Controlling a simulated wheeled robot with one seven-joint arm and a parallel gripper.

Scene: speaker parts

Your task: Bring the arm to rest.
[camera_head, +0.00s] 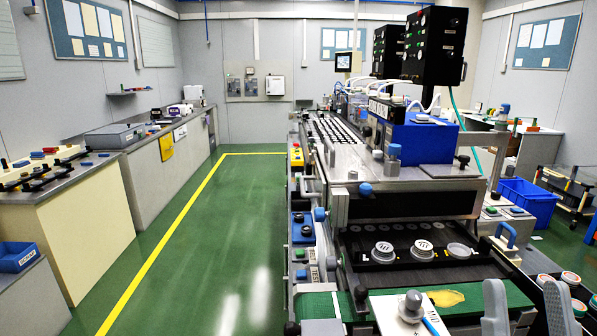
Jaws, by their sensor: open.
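My gripper (526,289) shows at the bottom right of the head view as two grey fingers, upright in the picture and spread apart. It is open, and nothing shows held between the fingers. It is in front of the near end of the machine line. The rest of my arm is out of the picture.
A black tray (372,262) with several round speaker parts lies beyond the gripper. A white plate with a grey knob (412,305) is left of the fingers. More round parts stand at right. A blue crate (527,200) is farther back. Green floor (200,270) is clear at left.

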